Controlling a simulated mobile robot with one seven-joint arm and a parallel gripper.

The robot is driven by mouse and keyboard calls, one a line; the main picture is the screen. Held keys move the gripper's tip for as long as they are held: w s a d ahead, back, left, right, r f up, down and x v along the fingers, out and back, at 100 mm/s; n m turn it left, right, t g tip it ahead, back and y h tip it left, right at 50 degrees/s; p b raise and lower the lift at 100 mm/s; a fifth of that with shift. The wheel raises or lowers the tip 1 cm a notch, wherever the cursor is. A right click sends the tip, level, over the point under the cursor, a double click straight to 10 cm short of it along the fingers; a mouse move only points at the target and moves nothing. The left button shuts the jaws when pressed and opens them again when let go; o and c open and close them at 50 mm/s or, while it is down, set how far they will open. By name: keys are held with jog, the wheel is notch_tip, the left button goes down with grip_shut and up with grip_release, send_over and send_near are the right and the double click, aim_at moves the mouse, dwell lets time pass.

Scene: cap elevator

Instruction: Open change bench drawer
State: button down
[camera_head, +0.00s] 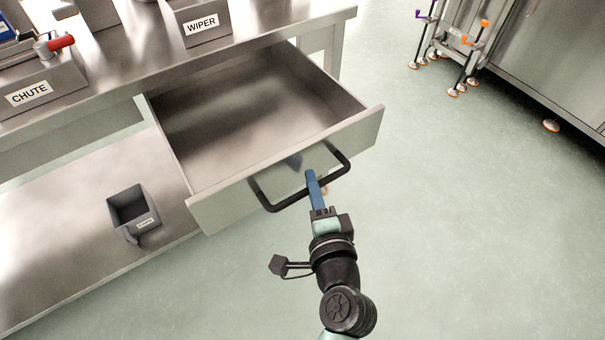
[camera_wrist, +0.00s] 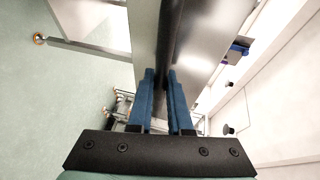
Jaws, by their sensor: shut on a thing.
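The change bench drawer (camera_head: 250,115) is pulled well out from under the metal bench top, and its inside looks empty. A black bar handle (camera_head: 270,205) is fixed to its front panel. My gripper (camera_head: 312,175) has blue fingers and is shut on the handle near its middle. In the wrist view my gripper (camera_wrist: 161,75) has its two blue fingertips on either side of the dark handle bar (camera_wrist: 170,40). The exact contact at the fingertips is partly hidden.
On the bench top (camera_head: 130,70) stand a box labelled WIPER (camera_head: 203,25) and one labelled CHUTE (camera_head: 35,90). A small grey bin (camera_head: 130,210) sits on the lower shelf (camera_head: 60,240). A metal cabinet (camera_head: 550,60) and wheeled stands are at upper right. The green floor (camera_head: 480,220) is clear at right.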

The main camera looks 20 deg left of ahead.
jog(key=shift+s+d, duration=0.7)
jog(key=shift+d, duration=0.25)
jog(key=c, duration=0.8)
grip_release()
jog(key=shift+c, duration=0.2)
jog(key=v, duration=1.3)
jog(key=shift+r, duration=0.1)
